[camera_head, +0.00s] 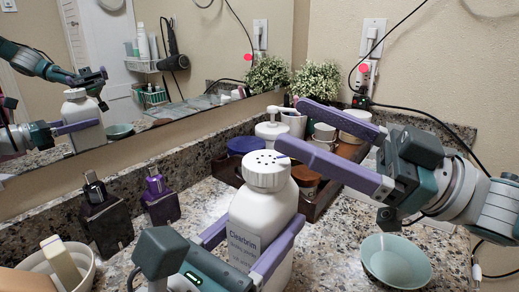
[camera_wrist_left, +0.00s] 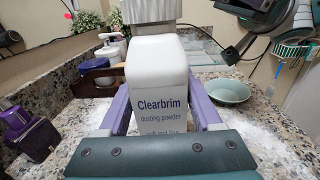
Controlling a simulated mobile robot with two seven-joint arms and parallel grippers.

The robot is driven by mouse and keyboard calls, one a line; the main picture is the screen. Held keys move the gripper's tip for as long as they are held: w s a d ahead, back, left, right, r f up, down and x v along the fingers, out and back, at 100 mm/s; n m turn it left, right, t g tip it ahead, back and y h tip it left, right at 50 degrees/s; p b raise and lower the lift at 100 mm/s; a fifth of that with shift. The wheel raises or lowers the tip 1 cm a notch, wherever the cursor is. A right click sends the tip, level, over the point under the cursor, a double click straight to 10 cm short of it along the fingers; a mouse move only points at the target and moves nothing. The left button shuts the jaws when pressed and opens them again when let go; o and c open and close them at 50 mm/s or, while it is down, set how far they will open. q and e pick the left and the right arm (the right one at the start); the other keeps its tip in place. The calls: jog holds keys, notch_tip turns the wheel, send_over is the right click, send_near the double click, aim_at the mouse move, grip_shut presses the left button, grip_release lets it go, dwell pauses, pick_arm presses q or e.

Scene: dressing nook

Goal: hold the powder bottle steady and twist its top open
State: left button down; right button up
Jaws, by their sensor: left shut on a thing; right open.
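The white powder bottle (camera_head: 262,216) stands upright, its label reading "Clearbrim dusting powder"; it also fills the middle of the left wrist view (camera_wrist_left: 158,85). Its round white top (camera_head: 266,172) has dark holes and sits on the neck. My left gripper (camera_head: 258,230) is shut on the bottle body, one purple finger on each side. My right gripper (camera_head: 290,123) is open and empty. Its lower fingertip overlaps the right edge of the top in the head view, and the other finger is above and behind; I cannot tell whether it touches.
A teal bowl (camera_head: 397,262) is right of the bottle. Dark and purple perfume bottles (camera_head: 160,200) and a cream bowl (camera_head: 83,264) stand left. A brown tray (camera_head: 322,203) with jars lies behind. A mirror (camera_head: 130,95) backs the counter; cables hang at right.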

jog(key=m+t, duration=0.2)
jog(key=t, duration=0.2)
jog(key=m+t+h, duration=0.4)
jog(key=m+h, duration=0.4)
jog(key=h, duration=0.2)
send_near(253, 154)
jog(key=x, duration=1.1)
jog(key=shift+w+d+f, duration=0.1)
jog(key=shift+w+f, duration=0.05)
jog(key=shift+f, duration=0.05)
